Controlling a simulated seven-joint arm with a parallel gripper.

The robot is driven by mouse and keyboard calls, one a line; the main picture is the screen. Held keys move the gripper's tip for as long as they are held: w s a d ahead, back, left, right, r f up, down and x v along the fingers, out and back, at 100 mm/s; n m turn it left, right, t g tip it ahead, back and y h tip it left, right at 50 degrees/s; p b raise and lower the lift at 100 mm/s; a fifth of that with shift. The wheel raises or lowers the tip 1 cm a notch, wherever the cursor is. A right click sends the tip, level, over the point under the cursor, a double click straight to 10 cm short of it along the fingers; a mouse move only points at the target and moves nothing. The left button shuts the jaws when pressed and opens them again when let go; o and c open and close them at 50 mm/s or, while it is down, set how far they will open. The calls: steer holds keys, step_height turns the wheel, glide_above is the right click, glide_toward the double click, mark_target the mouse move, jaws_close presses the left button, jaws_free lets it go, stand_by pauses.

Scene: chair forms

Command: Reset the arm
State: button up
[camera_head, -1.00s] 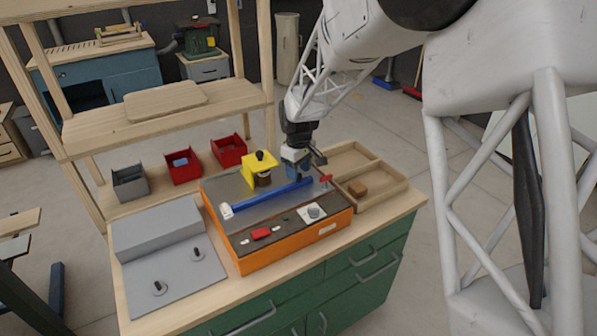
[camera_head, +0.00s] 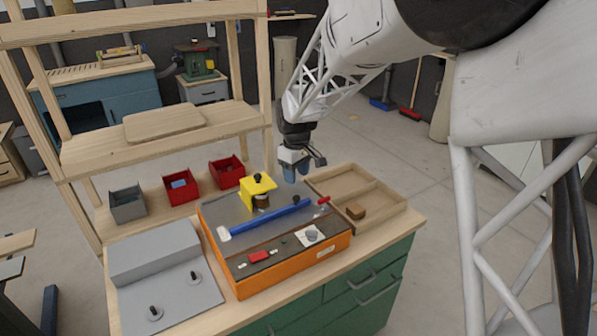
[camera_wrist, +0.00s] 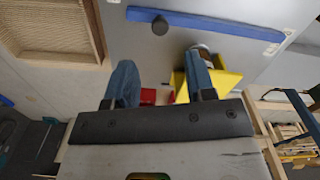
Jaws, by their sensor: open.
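My gripper (camera_head: 296,172) hangs above the back right of the orange machine (camera_head: 300,268) on the workbench. Its blue fingers are apart with nothing held between them. In the wrist view my gripper (camera_wrist: 160,95) shows two spread blue fingers. A yellow block with a black knob (camera_head: 258,190) stands on the machine's grey top, left of my gripper. A blue bar (camera_head: 270,217) lies across that top in front of my gripper, and it also shows in the wrist view (camera_wrist: 205,22).
A divided wooden tray (camera_head: 390,195) holding a brown block (camera_head: 355,211) is right of the machine. Red bins (camera_head: 181,187) and a grey bin (camera_head: 127,204) stand behind left. A grey stepped fixture (camera_head: 170,285) is at left. A wooden shelf (camera_head: 160,140) rises behind.

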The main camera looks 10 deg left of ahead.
steer(key=shift+d, duration=0.1)
steer(key=s+d+r+m, duration=0.2)
steer(key=s+d+r, duration=0.25)
steer(key=d, duration=0.35)
steer(key=s+d+r+m+t, duration=0.1)
steer(key=s+d+r+m, duration=0.1)
steer(key=s+d+r, duration=0.35)
steer(key=s+d+r+m, duration=0.2)
steer(key=s+d, duration=0.3)
steer(key=d, duration=0.5)
steer(key=s+d+m, duration=0.2)
steer(key=s+d, duration=0.2)
steer(key=s, duration=0.4)
steer(key=s+d+m+t, duration=0.1)
steer(key=s+d+m, duration=0.1)
steer(key=s+d, duration=0.3)
steer(key=s+d+f+m, duration=0.1)
steer(key=s+d, duration=0.3)
steer(key=s, duration=0.7)
steer(key=shift+d+m+t, duration=0.3)
steer(key=shift+d+m, duration=0.1)
steer(key=shift+m, duration=0.5)
steer(key=shift+w, duration=0.1)
